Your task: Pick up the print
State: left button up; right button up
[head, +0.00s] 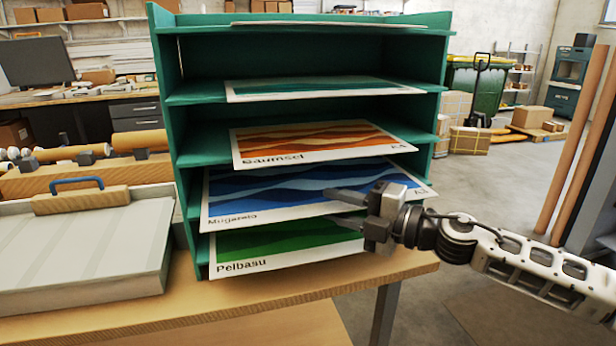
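A green shelf rack (180,100) stands on the wooden table and holds prints on its several levels. A blue wave print (285,190) marked "Muganzio" or similar sticks out of the second level from the bottom. A green print (280,243) marked "Pelbasu" lies below it, and an orange print (300,141) marked "Baumsel" lies above it. My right gripper (345,205) is at the front right of the rack, its fingers spread apart, one over the blue print and one below near the green print. Whether they touch the blue print is unclear. My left gripper is not in view.
A grey flat-topped unit (85,255) with a wooden block and blue handle (78,183) stands left of the rack. The wooden table's front edge (200,312) runs below. Cardboard boxes and a green bin (480,90) stand in the background at right.

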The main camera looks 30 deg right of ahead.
jog(key=shift+w+a, duration=0.1)
jog(key=shift+w, duration=0.1)
grip_shut()
dwell(1.4)
